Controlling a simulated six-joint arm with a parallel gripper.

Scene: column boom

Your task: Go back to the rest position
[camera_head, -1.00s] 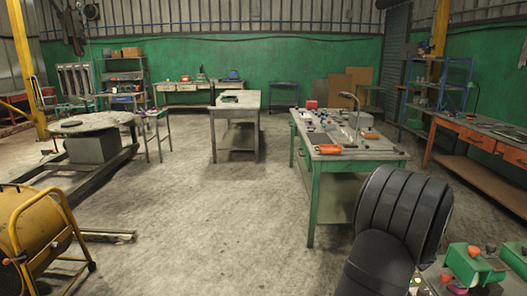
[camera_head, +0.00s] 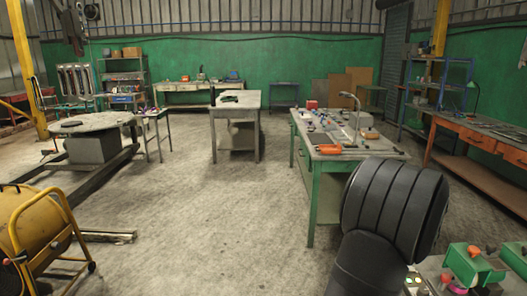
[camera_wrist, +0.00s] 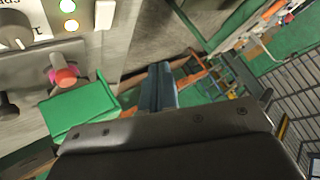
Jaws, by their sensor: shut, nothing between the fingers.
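The task names no object besides my own arm. My dark, ribbed arm stands in the lower right of the head view, in front of the green-legged workbench (camera_head: 318,200). My gripper (camera_wrist: 157,88) shows in the wrist view as a narrow dark blue-grey shape above the wide dark wrist edge. Its fingers are together with nothing between them. It is hidden in the head view. A green box-like part (camera_wrist: 80,108) with a pink-red knob (camera_wrist: 66,75) lies just left of it; I cannot tell the exact gap.
A grey panel (camera_wrist: 25,85) with lit buttons is close at the left of the wrist view. Green fixtures (camera_head: 470,265) stand right of my arm. An orange bench (camera_head: 480,140) stands along the right wall.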

